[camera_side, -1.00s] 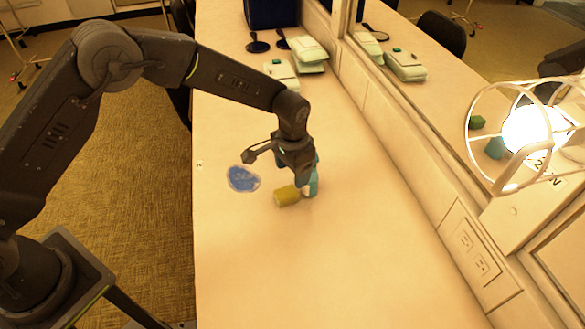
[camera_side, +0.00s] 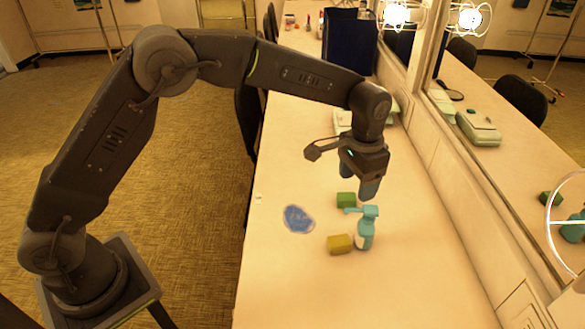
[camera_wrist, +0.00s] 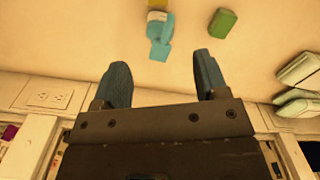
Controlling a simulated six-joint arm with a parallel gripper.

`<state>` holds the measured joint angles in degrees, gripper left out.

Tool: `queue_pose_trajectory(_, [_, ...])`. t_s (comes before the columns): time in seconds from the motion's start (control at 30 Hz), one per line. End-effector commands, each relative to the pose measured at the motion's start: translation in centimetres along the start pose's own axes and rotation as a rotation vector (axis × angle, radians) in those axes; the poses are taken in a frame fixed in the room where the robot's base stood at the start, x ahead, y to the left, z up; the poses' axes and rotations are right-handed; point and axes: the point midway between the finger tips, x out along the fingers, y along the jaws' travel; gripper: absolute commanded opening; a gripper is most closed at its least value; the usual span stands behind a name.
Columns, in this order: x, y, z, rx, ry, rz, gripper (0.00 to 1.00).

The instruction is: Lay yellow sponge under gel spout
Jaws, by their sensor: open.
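The yellow sponge (camera_side: 339,243) lies on the counter just left of the teal gel bottle (camera_side: 365,232) in the side view. The bottle stands upright, and its spout (camera_side: 352,210) points left, above and behind the sponge. In the wrist view the bottle (camera_wrist: 158,28) is at the top centre, and only a sliver of the sponge (camera_wrist: 157,2) shows at the top edge. My gripper (camera_side: 370,190) is open and empty, above the counter and behind the bottle. It also shows in the wrist view (camera_wrist: 161,62) with its fingers wide apart.
A green block (camera_side: 346,200) lies behind the bottle. A flat blue patch (camera_side: 298,219) lies to the left. Pale boxes (camera_side: 345,122) and a dark blue bin (camera_side: 348,42) stand farther back. The mirror wall runs along the right. The front counter is clear.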

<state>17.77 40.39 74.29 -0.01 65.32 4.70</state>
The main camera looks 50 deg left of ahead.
Motion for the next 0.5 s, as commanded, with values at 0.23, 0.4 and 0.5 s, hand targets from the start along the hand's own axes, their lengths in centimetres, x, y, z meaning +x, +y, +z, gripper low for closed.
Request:
queue_pose_trajectory(0.23, [-1.8,-0.7,0.9,-0.017,0.023,-0.002,0.67])
queue_pose_trajectory(0.4, [-7.3,-2.5,5.1,-0.076,0.1,-0.011,0.67])
queue_pose_trajectory(0.5, [-10.5,-3.6,8.8,-0.121,0.154,-0.018,0.67])
